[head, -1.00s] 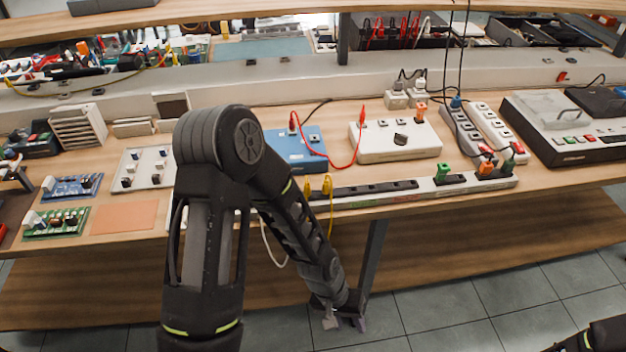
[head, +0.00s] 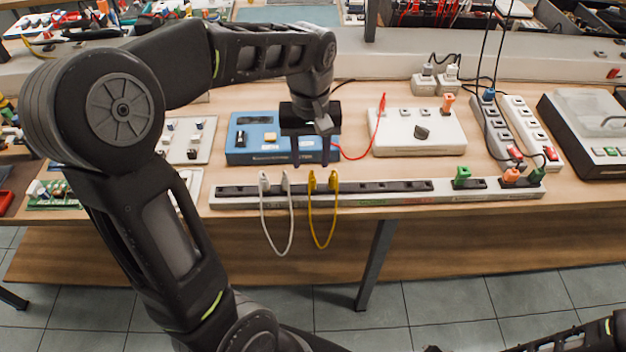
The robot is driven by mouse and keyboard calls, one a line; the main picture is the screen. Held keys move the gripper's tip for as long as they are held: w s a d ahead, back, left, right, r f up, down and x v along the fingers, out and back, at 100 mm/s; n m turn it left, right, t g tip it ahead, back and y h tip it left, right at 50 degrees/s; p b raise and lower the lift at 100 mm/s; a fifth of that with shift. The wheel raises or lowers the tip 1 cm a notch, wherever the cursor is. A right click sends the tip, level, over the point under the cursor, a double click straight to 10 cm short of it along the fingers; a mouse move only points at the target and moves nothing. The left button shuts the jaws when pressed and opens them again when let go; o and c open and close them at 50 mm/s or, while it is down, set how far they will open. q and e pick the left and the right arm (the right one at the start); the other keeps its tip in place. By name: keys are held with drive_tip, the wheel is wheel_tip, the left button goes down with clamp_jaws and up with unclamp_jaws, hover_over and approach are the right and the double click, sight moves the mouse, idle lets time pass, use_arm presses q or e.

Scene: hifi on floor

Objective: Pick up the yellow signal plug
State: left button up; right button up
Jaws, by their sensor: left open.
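Two yellow plugs, the left one (head: 312,182) and the right one (head: 333,181), stand upright in the long white strip (head: 400,198) along the bench's front edge. A yellow cable (head: 322,244) loops down from them. I cannot tell which one the task means. My left gripper (head: 311,156) points down just above and behind the yellow plugs in the picture, with its two dark fingers apart and nothing seen between them. Its fingers seem apart from the plugs. My right gripper is out of view; only part of that arm shows at the lower right.
Two white plugs (head: 274,184) with a white cable stand close left of the yellow ones. Behind are a blue box (head: 245,150) and a white box (head: 440,140) with a red lead. Green and orange plugs (head: 462,175) stand further right.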

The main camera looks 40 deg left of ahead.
sight(312, 177)
use_arm(q)
drive_tip(key=shift+w+f, duration=0.1)
drive_tip(key=shift+f, duration=1)
drive_tip(key=shift+w+f+p, duration=0.15)
drive_tip(key=shift+f+p, duration=0.35)
drive_tip(key=shift+f, duration=2.15)
clamp_jaws()
